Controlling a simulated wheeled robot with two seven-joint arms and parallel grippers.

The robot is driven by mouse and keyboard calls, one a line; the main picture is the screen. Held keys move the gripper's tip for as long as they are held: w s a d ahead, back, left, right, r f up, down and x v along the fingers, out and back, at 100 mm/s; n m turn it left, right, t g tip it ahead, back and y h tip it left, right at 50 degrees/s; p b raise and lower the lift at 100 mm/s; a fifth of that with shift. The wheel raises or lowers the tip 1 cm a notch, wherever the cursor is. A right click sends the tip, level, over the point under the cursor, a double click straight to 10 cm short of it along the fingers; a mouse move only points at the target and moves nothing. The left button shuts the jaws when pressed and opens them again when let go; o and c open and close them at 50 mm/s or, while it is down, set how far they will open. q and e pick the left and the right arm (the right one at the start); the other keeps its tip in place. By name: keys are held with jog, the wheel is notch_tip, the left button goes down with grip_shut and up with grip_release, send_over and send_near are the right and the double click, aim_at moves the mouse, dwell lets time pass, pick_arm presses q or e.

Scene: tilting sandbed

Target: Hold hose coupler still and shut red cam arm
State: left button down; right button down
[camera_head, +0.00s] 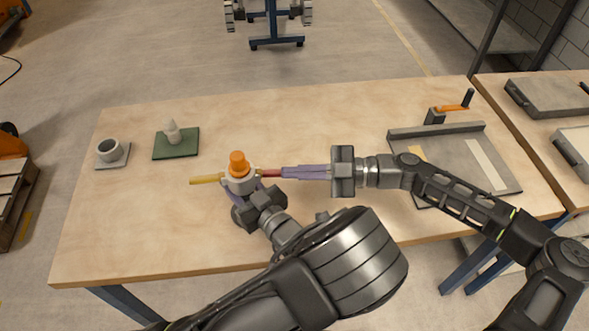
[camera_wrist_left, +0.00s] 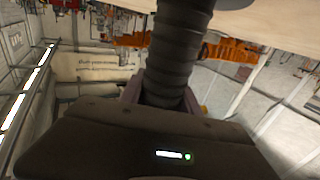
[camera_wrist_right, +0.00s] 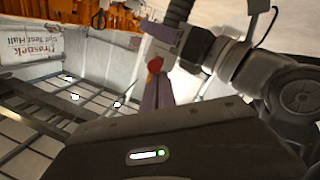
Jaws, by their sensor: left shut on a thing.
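The hose coupler (camera_head: 239,183) stands upright on the table, a pale grey body with an orange top (camera_head: 238,162). A yellow arm (camera_head: 206,180) sticks out to its left, and the red cam arm (camera_head: 270,173) sticks out to its right. My left gripper (camera_head: 250,189) is shut on the coupler from the near side. In the left wrist view a dark ribbed cylinder (camera_wrist_left: 170,60) stands between its purple fingers. My right gripper (camera_head: 285,172) has its purple fingers together, tips at the red arm's outer end. The red end (camera_wrist_right: 155,65) also shows in the right wrist view; contact is unclear.
A grey cup on a pad (camera_head: 109,151) and a white bottle (camera_head: 172,131) on a green mat (camera_head: 176,148) stand at the left. A grey tray (camera_head: 470,185) with an orange-handled clamp (camera_head: 452,107) lies at the right. The back middle of the table is clear.

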jog(key=shift+f+y, duration=0.6)
jog(key=shift+f, duration=0.9)
jog(key=s+d+f, duration=0.1)
jog(key=d, duration=1)
jog(key=shift+s+d+f, duration=0.2)
jog(key=shift+s, duration=0.15)
